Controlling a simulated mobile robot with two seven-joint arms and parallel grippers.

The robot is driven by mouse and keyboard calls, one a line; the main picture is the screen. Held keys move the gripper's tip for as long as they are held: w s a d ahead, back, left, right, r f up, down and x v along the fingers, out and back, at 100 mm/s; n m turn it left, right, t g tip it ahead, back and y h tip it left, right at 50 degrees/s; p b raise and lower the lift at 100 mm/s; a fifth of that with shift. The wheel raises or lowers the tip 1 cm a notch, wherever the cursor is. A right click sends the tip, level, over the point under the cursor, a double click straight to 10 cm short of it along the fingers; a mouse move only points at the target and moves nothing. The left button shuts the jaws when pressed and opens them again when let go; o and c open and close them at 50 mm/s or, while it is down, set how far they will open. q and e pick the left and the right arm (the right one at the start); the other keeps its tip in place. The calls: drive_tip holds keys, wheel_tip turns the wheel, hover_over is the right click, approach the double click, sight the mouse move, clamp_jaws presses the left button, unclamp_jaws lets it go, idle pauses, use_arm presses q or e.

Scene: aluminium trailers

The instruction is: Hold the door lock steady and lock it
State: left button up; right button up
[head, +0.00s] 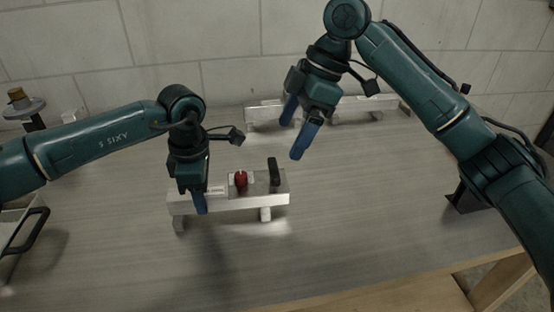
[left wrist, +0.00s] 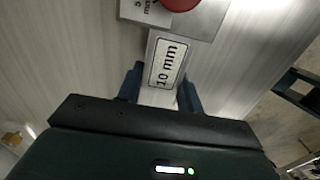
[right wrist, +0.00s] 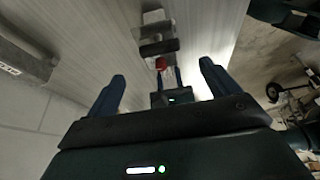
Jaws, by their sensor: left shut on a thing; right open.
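The door lock is an aluminium bar (head: 250,201) on short feet, with a red knob (head: 241,179) and an upright black handle (head: 273,174) on top. My left gripper (head: 199,200) is shut on the left part of the lock; the left wrist view shows its fingers on both sides of a piece labelled "10 mm" (left wrist: 167,65). The red knob shows at that view's top edge (left wrist: 180,4). My right gripper (head: 296,130) is open and empty, above and behind the lock. The right wrist view shows the knob (right wrist: 160,63) and handle (right wrist: 158,47) beyond its fingers.
A second long aluminium piece (head: 264,116) lies at the back of the table near the block wall, partly behind my right gripper. A black handle (head: 30,229) is at the left edge. The table front (head: 330,255) is clear.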

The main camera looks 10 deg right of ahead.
sight(274, 167)
drive_tip(key=x, duration=0.7)
drive_tip(key=shift+a+f, duration=0.2)
drive_tip(key=shift+f, duration=0.15)
drive_tip(key=c, duration=1)
